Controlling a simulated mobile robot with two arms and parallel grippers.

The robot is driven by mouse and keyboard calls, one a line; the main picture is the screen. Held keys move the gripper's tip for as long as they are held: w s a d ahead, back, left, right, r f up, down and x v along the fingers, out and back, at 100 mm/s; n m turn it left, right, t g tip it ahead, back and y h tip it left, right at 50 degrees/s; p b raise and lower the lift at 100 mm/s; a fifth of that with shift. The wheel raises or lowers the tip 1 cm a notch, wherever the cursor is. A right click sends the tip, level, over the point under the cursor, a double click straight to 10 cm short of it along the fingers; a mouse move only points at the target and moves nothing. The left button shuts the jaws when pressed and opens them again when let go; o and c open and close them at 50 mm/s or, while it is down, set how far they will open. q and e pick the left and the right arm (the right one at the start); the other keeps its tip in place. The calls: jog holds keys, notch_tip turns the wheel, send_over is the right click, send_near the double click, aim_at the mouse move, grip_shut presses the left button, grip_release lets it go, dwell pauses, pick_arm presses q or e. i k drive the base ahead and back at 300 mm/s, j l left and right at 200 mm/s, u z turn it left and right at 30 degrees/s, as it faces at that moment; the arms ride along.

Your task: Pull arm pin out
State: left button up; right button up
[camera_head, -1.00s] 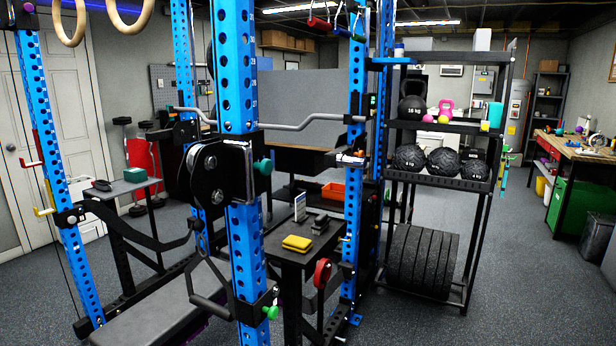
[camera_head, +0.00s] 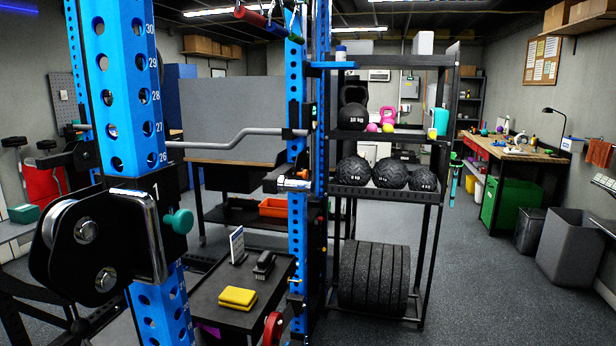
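A teal round-headed pin (camera_head: 179,221) sticks out to the right from a black bracket (camera_head: 105,242) on the near blue upright (camera_head: 122,110). The bracket is marked "1" and carries a grey roller with bolted plates. The pin's shaft is mostly hidden in the bracket and upright, and its head touches nothing else. I cannot tell whether this is the arm pin of the task. Neither of my grippers is in view.
A low black table (camera_head: 215,315) with a yellow block (camera_head: 237,297) stands right of the upright. A bent grey bar (camera_head: 225,139) runs behind it. A shelf (camera_head: 395,195) with balls and tires stands further right. Open floor (camera_head: 480,290) lies at right.

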aim_at(304, 175)
jog(key=i+l+u, duration=0.1)
jog(key=i+l, duration=0.8)
